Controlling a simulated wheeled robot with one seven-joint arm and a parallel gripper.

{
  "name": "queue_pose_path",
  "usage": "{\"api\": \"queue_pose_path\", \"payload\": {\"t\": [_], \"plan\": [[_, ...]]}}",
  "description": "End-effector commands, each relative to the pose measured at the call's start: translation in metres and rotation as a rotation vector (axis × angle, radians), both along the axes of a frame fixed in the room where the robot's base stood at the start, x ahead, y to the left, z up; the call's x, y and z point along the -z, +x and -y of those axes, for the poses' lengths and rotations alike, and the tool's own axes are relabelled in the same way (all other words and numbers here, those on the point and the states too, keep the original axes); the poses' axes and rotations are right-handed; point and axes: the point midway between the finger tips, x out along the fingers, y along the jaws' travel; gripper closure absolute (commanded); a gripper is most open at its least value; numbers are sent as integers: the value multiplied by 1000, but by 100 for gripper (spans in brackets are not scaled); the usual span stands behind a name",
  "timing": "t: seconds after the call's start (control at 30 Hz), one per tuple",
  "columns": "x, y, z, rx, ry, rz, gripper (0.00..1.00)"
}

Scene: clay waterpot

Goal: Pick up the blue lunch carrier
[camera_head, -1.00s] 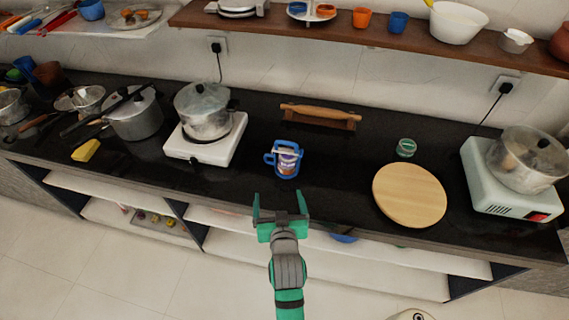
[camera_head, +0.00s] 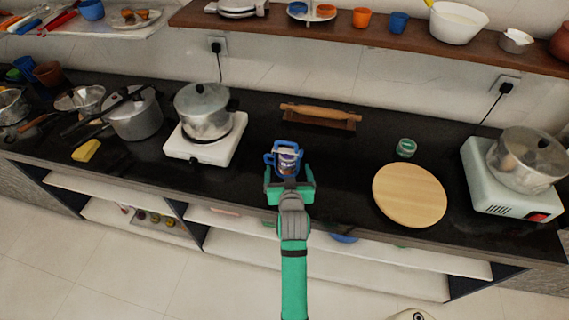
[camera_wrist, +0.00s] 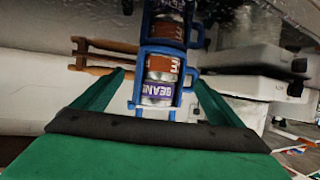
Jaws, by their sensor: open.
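The blue lunch carrier (camera_head: 287,158) stands on the black counter near its front edge, with a labelled can inside its blue frame. In the wrist view the carrier (camera_wrist: 162,75) shows upside down, as a blue frame around cans with brown and purple labels. My gripper (camera_head: 290,175) is open at the near side of the carrier. In the wrist view its two green fingers (camera_wrist: 158,90) lie left and right of the carrier's lower part in the picture. I cannot tell whether they touch it. The gripper hides the carrier's base in the head view.
A white stove with a pot (camera_head: 203,112) stands left of the carrier. A rolling pin on a stand (camera_head: 318,113) lies behind it. A round wooden board (camera_head: 409,195) and a small green-lidded jar (camera_head: 406,148) are to the right. The counter between carrier and board is clear.

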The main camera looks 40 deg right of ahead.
Motion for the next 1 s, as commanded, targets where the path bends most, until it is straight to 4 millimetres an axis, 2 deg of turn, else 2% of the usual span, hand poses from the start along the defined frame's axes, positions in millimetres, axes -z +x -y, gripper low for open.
{"api": "queue_pose_path", "payload": {"t": [0.2, 0.5, 0.57, 0.73, 1.0], "plan": [[10, 21, 14, 0, -1, 1, 9], [12, 24, 16, 0, -1, 1, 9], [12, 24, 16, 0, -1, 1, 21], [12, 24, 16, 0, -1, 1, 62], [8, 24, 17, 1, -4, 6, 62]]}}
